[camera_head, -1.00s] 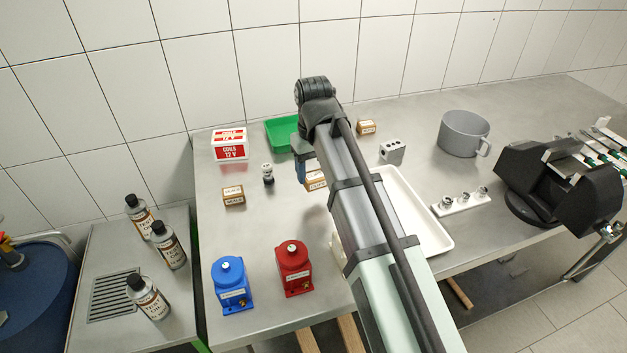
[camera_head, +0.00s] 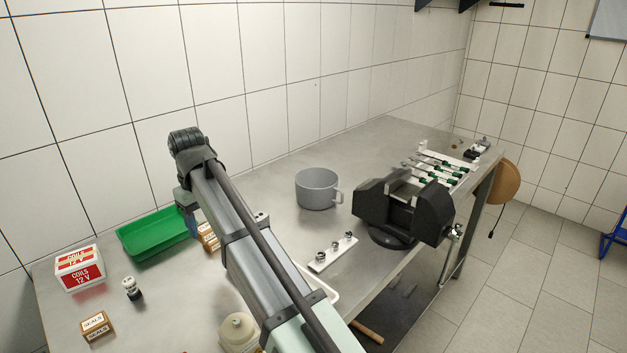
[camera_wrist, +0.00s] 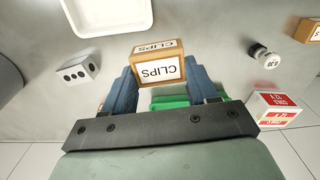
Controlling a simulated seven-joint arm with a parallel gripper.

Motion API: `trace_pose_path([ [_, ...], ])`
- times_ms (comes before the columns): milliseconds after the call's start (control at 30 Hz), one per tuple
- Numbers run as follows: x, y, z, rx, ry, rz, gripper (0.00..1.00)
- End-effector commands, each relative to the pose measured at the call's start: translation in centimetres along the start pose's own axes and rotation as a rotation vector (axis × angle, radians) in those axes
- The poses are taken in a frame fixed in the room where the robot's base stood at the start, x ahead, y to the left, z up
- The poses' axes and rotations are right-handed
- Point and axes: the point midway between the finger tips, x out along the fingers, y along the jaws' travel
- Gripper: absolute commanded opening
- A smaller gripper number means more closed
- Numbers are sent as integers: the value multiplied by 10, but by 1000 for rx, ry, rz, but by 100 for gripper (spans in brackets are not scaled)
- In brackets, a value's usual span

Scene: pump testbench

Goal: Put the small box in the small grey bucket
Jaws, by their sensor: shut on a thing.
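The small box (camera_wrist: 158,70) is brown with a white label reading CLIPS. My gripper (camera_wrist: 161,76) is shut on it, with one blue finger on each side. In the head view part of the box (camera_head: 207,238) shows beside my arm, which hides the rest. My gripper is there just right of the green tray, left of the bucket and apart from it. The small grey bucket (camera_head: 316,191) stands upright on the table, open at the top, its handle on the right.
The green tray (camera_head: 152,238), coils box (camera_head: 80,268), small bottle (camera_head: 132,289) and seals box (camera_head: 96,327) lie left. A block with holes (camera_wrist: 75,70) and a white tray (camera_wrist: 107,14) are near. A black vise (camera_head: 403,211) stands right of the bucket.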

Motion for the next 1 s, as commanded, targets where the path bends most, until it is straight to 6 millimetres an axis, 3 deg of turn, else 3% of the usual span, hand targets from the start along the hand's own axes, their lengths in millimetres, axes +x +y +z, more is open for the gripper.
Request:
trace_pose_path([
  [33,-2,23,-10,10,-1,0,27],
  [200,-4,90,-23,23,-1,0,27],
  [467,-5,197,-32,43,0,0,27],
  [800,-5,339,-19,68,0,0,27],
  [1000,-4,395,-7,77,0,0,27],
])
